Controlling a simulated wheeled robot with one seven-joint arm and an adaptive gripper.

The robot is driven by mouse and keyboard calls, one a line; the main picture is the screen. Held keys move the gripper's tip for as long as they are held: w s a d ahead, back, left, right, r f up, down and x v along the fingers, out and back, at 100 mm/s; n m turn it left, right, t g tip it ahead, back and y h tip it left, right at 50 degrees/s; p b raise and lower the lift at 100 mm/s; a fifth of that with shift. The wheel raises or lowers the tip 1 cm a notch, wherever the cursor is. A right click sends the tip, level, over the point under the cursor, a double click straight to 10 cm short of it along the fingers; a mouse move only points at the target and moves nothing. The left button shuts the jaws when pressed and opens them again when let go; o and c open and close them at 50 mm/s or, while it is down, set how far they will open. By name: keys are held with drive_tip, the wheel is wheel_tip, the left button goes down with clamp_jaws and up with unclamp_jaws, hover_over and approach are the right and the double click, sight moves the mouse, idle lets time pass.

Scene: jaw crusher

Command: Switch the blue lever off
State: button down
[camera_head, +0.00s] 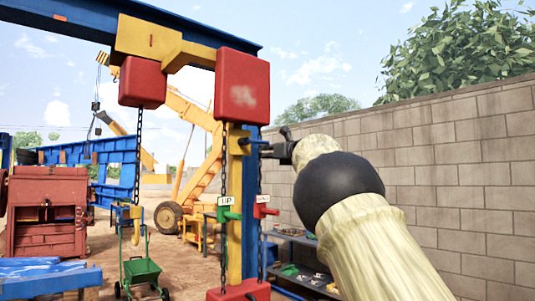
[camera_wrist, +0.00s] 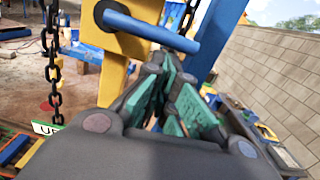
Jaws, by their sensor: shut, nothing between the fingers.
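The blue lever (camera_head: 254,141) sticks out to the right from a yellow mount on the post in the head view. In the wrist view the blue lever (camera_wrist: 152,30) runs across the top, from a dark pivot on the yellow plate (camera_wrist: 125,38), sloping slightly down to the right. My gripper (camera_head: 268,151) is beside the lever's free end in the head view. In the wrist view my gripper (camera_wrist: 170,62) has its green-padded fingers shut and empty, with the tips close below the lever. I cannot tell whether they touch it.
Chains (camera_head: 137,150) hang nearby. A brick wall (camera_head: 440,160) stands at the right. A shelf (camera_head: 300,265) with items stands behind the post.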

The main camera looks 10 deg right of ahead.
drive_tip(key=s+d+f+b, duration=0.4)
drive_tip(key=s+b, duration=0.3)
drive_tip(key=s, duration=0.2)
drive_tip(key=shift+s+d, duration=0.3)
drive_tip(key=shift+f, duration=0.1)
idle(0.4)
